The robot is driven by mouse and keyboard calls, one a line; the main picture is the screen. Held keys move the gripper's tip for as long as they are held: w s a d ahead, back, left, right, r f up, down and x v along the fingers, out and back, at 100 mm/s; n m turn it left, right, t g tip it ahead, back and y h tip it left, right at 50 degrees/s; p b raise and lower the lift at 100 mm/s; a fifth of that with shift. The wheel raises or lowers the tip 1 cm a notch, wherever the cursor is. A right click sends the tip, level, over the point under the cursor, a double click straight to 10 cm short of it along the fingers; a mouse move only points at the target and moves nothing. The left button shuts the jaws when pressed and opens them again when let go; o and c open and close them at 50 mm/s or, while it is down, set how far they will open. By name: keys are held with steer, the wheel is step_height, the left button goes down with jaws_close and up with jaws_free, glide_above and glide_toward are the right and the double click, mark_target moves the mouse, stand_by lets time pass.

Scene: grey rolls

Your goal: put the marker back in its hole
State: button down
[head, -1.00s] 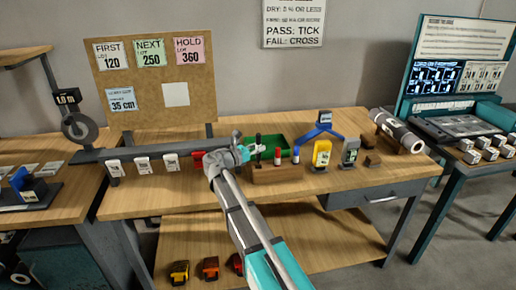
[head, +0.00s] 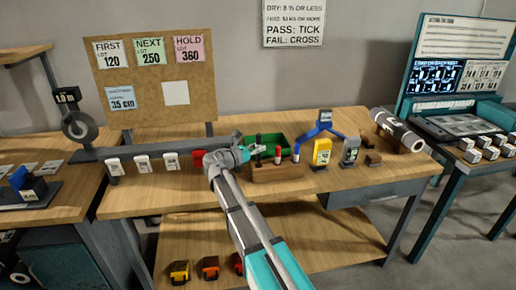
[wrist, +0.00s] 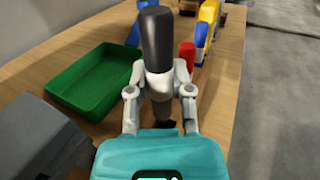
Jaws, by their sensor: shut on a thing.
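A black marker (wrist: 155,35) stands upright between the fingers of my gripper (wrist: 160,88), which is shut on it. In the head view the marker (head: 258,140) shows just above my gripper (head: 257,150), at the left end of a wooden block (head: 280,174). A red marker (head: 278,155) and a blue marker (head: 296,154) stand upright at the block. In the wrist view the red marker (wrist: 187,53) is just beyond my right finger. My gripper hides much of the block, and I cannot tell whether the black marker's lower end is in a hole.
A green tray (wrist: 95,82) lies behind and to the left of the marker in the wrist view. A yellow device (head: 321,152) and a grey device (head: 350,150) stand to the right of the block.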

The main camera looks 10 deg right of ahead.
mark_target(258, 163)
steer(key=shift+f+b, duration=2.95)
steer(key=shift+f, duration=0.1)
stand_by(0.4)
steer(key=shift+c, duration=2.2)
jaws_free()
steer(key=shift+a, duration=0.15)
steer(key=v, duration=1.1)
steer(key=shift+s+a, duration=0.25)
